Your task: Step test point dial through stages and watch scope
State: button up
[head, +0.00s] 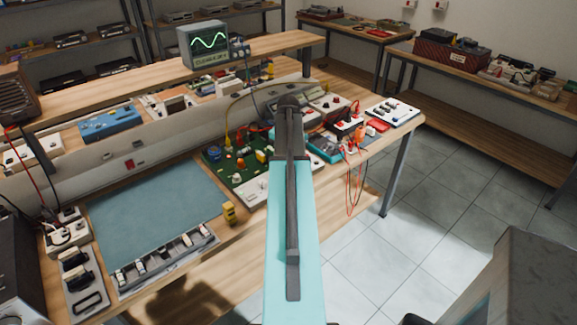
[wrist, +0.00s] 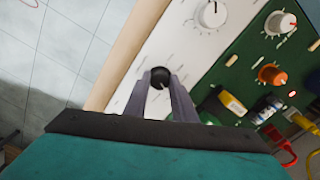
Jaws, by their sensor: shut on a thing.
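In the wrist view my gripper (wrist: 161,90) has its two grey fingers on either side of a black dial knob (wrist: 160,75) and is shut on it. The knob stands on a white panel (wrist: 185,50) beside a green circuit board (wrist: 238,65). In the head view the green board (head: 228,172) and the white panel (head: 253,192) are partly hidden by my arm, and the gripper is hidden too.
A white pointer knob (wrist: 212,13), a second white knob (wrist: 281,23) and an orange knob (wrist: 271,75) sit close by. Red and yellow leads (wrist: 285,145) run at the right. A blue mat (head: 155,205) on the bench is clear. Tiled floor (head: 440,190) is open at the right.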

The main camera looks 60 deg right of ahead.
jog(key=o, duration=1.1)
jog(key=shift+r, duration=0.15)
jog(key=shift+r+p, duration=4.3)
jog(key=shift+r, duration=2.45)
